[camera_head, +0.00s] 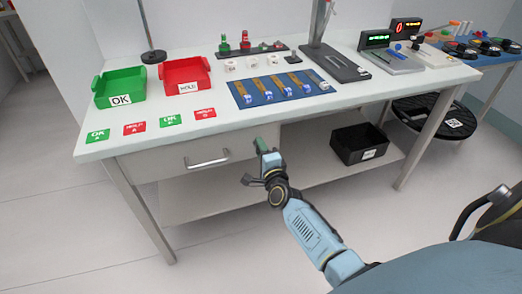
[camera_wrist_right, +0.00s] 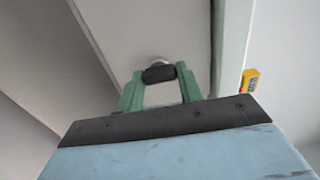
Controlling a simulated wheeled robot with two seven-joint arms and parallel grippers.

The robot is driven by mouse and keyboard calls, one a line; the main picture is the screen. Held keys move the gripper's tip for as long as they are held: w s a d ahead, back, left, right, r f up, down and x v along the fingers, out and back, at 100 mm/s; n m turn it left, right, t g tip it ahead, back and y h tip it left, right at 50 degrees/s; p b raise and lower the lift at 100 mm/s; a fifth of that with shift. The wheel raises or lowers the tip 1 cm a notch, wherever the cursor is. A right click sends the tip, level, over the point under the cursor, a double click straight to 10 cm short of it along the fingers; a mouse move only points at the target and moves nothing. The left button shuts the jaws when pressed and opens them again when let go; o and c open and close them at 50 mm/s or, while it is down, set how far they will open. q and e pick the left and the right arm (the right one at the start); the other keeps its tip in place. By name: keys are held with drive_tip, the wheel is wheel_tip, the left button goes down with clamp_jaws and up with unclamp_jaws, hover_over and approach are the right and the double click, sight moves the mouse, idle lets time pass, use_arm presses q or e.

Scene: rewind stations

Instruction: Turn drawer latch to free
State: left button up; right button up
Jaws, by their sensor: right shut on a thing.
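The white drawer (camera_head: 165,166) with its silver bar handle (camera_head: 208,163) sits under the front of the workbench and looks closed. My right gripper (camera_head: 264,147) is at the drawer front, right of the handle. In the right wrist view, the green fingertips of my right gripper (camera_wrist_right: 159,80) are shut on the dark drawer latch (camera_wrist_right: 158,73). A round grey base (camera_wrist_right: 156,60) shows behind the latch on the pale panel. The gripper hides the latch in the head view, and its exact turn angle is hard to tell. My left gripper is not in view.
On the workbench (camera_head: 215,128) stand a green bin (camera_head: 120,78), a red bin (camera_head: 187,84) and a blue mat (camera_head: 240,101) with several small parts. A black crate (camera_head: 361,152) sits on the lower shelf. A black round platform (camera_head: 425,117) is at right.

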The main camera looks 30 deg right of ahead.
drive_tip(key=o, duration=0.9)
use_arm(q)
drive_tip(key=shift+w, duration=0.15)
use_arm(e)
drive_tip(key=shift+o, duration=0.4)
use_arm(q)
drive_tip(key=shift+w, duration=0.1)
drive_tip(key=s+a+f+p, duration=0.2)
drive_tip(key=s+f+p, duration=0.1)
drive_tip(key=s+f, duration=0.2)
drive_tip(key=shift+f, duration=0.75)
use_arm(e)
drive_tip(key=v, duration=1.3)
drive_tip(key=shift+s, duration=0.2)
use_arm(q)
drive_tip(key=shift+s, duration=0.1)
use_arm(e)
drive_tip(key=shift+f, duration=0.1)
